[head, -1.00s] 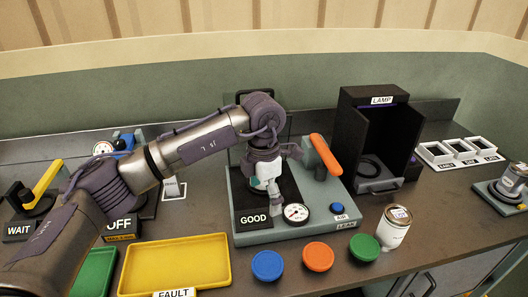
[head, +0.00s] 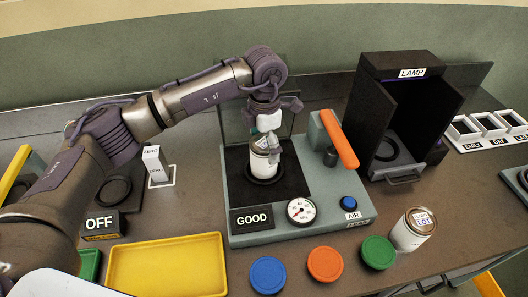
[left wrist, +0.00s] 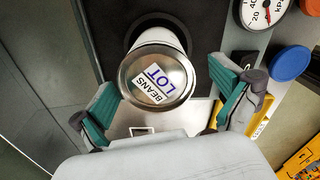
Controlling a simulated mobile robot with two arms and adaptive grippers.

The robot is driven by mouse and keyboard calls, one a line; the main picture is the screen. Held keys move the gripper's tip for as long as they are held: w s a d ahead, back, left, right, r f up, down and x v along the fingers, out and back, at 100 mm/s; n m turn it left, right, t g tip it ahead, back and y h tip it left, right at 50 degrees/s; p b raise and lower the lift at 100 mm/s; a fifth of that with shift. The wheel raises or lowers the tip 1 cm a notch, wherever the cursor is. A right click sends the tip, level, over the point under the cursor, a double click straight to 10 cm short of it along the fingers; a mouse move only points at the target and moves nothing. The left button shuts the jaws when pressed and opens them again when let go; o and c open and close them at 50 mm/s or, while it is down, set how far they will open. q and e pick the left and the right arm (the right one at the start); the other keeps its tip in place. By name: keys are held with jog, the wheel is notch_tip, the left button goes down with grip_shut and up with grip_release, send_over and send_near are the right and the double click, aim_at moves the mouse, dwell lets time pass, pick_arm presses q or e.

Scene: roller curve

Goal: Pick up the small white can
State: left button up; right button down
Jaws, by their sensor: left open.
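A small white can (head: 262,160) stands upright on the dark round seat of the grey test fixture (head: 300,229). In the left wrist view its metal lid (left wrist: 157,76) faces me, with a label reading "BEANS LOT". My left gripper (head: 268,143) is over the can, coming down from above. Its teal-padded fingers (left wrist: 170,102) are open, one to each side of the lid in the wrist view. Gaps show between lid and pads there. Another white can with a lot label (head: 410,235) stands on the counter to the right. My right gripper is not in view.
The fixture carries a GOOD sign (head: 252,218), a gauge (head: 301,210) and an orange-handled lever (head: 338,138). A black lamp booth (head: 455,100) stands to the right. A yellow tray (head: 168,268) and blue, orange and green discs (head: 378,252) lie in front.

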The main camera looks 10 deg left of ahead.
aim_at(260, 168)
pick_arm(q)
jog(key=f, duration=0.2)
jog(key=f+p, duration=0.1)
jog(key=shift+w+a+f, duration=0.1)
jog(key=shift+w+f, duration=0.1)
jog(key=shift+f, duration=0.45)
jog(key=c, duration=1.5)
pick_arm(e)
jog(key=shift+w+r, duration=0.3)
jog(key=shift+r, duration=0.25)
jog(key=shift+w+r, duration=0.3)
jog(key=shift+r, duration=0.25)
